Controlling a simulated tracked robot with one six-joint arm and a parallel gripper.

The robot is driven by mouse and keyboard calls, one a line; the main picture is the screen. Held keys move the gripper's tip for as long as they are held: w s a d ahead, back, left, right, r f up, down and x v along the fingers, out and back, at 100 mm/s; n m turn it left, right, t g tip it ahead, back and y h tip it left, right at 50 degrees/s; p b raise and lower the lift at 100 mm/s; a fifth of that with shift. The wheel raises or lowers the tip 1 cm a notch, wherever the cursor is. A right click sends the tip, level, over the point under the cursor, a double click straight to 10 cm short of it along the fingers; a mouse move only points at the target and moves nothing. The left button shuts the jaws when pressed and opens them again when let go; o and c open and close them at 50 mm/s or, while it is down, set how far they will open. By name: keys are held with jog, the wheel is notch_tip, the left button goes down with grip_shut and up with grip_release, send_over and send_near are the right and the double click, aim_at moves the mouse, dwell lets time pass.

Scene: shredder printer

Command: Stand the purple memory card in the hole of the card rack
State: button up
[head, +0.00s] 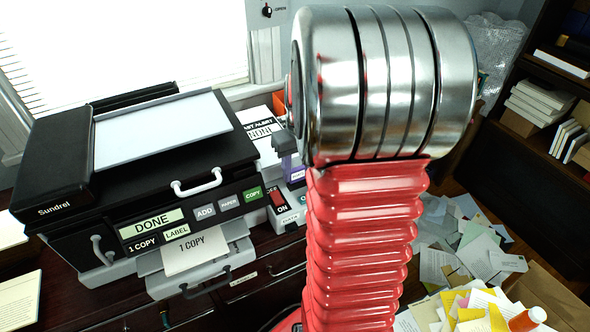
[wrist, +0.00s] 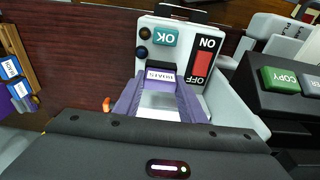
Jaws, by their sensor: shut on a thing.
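The purple memory card (head: 295,168) is seen in part in the head view, below my gripper (head: 285,145), at the white device with the ON switch. In the wrist view my gripper (wrist: 160,98) is shut, with the card's pale label (wrist: 160,103) showing between its purple-grey sides. A wooden rack (wrist: 30,62) with blue labelled cards stands at the left edge of the wrist view, partly cut off.
The white device (wrist: 205,42) has a red ON/OFF switch and a green OK button. A black and grey printer (head: 150,170) stands beside it. Dark red-brown desk surface (wrist: 80,60) lies clear between device and rack. Papers (head: 465,250) litter the right side.

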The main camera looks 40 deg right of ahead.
aim_at(297, 168)
grip_shut()
jog(key=shift+s+r, duration=0.1)
jog(key=shift+r, duration=0.45)
dwell(0.6)
jog(key=shift+o, duration=0.9)
grip_release()
grip_shut()
jog(key=shift+r, duration=0.15)
jog(key=shift+r, duration=1.85)
